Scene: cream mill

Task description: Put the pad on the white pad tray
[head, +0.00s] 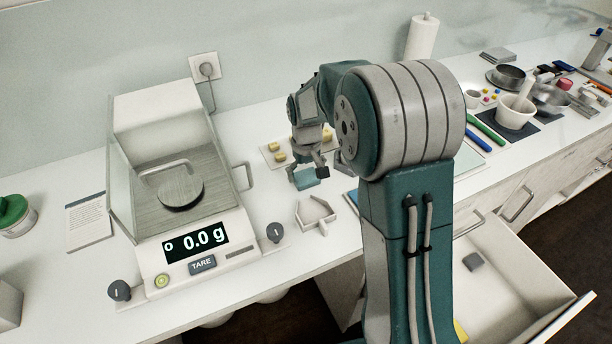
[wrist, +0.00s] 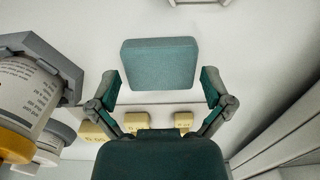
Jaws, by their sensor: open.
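The pad is a teal, rounded block (wrist: 158,62) in the wrist view, just beyond and between my fingertips. It also shows in the head view (head: 307,178), under my gripper (head: 307,165). In the wrist view my gripper (wrist: 161,84) is open, with a gap between each finger and the pad. I cannot tell the pad's height above the counter. A pale flat tray (head: 268,153) with several yellow blocks lies behind the gripper. I cannot tell for sure which is the pad tray.
A balance (head: 180,190) reading 0.0 g stands to the left. A labelled bottle (wrist: 30,95) is close on the left in the wrist view. A mortar (head: 514,112) and several small items crowd the right counter. An open drawer (head: 500,270) juts out below.

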